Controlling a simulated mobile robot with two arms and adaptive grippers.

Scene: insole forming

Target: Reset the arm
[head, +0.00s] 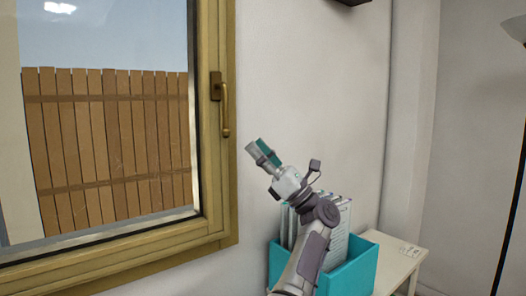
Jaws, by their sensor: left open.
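My left arm rises from the bottom of the head view, in front of a teal box. It bends at a dark joint and points up and to the left. My left gripper (259,149) is at its end, in front of the bare wall, right of and below the window handle. It is open, with grey and teal finger parts, and I see nothing held in it. My right arm and gripper are not in view.
The teal box (350,272) holds upright papers or folders (340,232) and stands on a small white table (404,268). A wooden-framed window (222,180) with a brass handle (225,110) is at left. A floor lamp (510,170) stands at right. The wall between is clear.

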